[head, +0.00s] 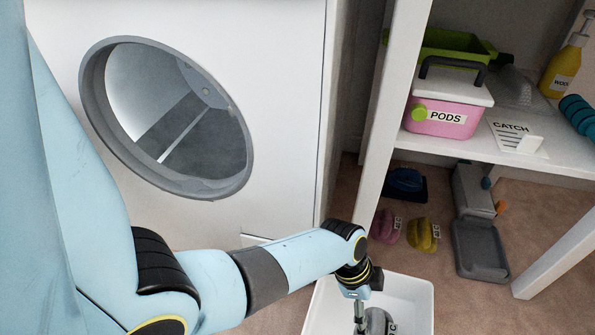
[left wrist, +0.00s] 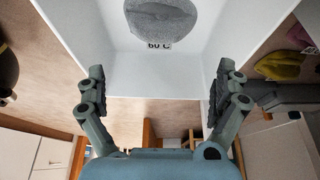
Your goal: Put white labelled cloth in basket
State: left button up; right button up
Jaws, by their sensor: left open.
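A pale grey, speckled cloth (left wrist: 160,20) with a white label reading "60 C" lies inside the white basket (left wrist: 155,84) in the left wrist view. In the head view the basket (head: 418,288) stands on the floor at the bottom edge, and part of the cloth (head: 377,320) shows beside my gripper. My left gripper (head: 361,315) points down into or over the basket. In the left wrist view the left gripper (left wrist: 160,72) is open, its fingers wide apart with nothing between them, and the cloth lies beyond the tips. My right gripper is out of view.
A washing machine with an open round door (head: 170,120) stands at left. Pink (head: 388,228) and yellow (head: 424,236) labelled cloths and a dark blue item (head: 405,184) lie on the floor below a shelf. The shelf holds a pink PODS box (head: 443,105). A grey tray (head: 480,250) stands right.

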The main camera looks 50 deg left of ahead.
pick_arm(q)
jog(key=s+a+r+n+t+y, duration=0.2)
jog(key=s+a+n, duration=0.1)
jog(key=s+a, duration=0.35)
jog(key=s+a+r+n+t, duration=0.2)
jog(key=s+r+n, duration=0.2)
jog(key=r, duration=0.5)
jog(key=s+a+r+n+t+y, duration=0.1)
jog(key=s+r, duration=0.4)
jog(key=r, duration=0.5)
jog(key=a+n+t, duration=0.1)
jog(key=a+n, duration=0.1)
jog(key=shift+a+n+t+y, duration=0.15)
jog(key=shift+n+t+y, duration=0.15)
jog(key=shift+n, duration=0.1)
jog(key=shift+s, duration=0.1)
